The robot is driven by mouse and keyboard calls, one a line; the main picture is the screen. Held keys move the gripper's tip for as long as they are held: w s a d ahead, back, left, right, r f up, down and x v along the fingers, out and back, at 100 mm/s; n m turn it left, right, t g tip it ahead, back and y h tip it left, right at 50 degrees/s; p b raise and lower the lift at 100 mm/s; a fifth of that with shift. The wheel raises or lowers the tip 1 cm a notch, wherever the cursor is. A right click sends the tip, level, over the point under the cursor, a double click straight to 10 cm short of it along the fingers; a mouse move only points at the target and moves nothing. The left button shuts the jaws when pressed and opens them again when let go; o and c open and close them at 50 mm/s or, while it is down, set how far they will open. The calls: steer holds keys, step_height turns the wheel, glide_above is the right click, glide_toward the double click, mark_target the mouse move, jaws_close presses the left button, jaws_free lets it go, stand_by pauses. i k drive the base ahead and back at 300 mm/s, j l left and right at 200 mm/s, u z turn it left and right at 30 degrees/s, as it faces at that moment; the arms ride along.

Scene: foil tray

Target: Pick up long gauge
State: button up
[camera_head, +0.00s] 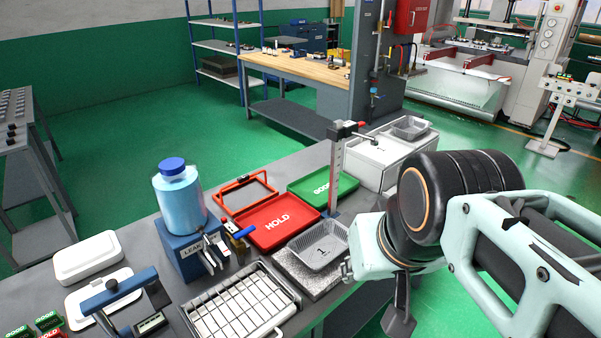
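My gripper (399,312) shows only in part, as a dark finger below my pale green arm at the lower right. It is to the right of the gauge and nearer the camera, clear of it. The rest of my gripper is hidden, so I cannot tell whether it is open or shut.
The foil tray sits on a speckled block (297,275). A wire rack (279,322), a blue LEAK stand with a bottle (180,205), and a white lidded box (88,258) crowd the bench (130,236). A green GOOD tray (347,187) lies behind the gauge.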

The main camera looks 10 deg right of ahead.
mark_target(229, 227)
steer(key=i+l, duration=0.7)
steer(key=i+l+u, duration=0.15)
steer(key=u, duration=0.3)
steer(key=i+l+u, duration=0.1)
steer(key=u, duration=0.3)
steer(key=k+l, duration=0.05)
steer(key=l, duration=0.05)
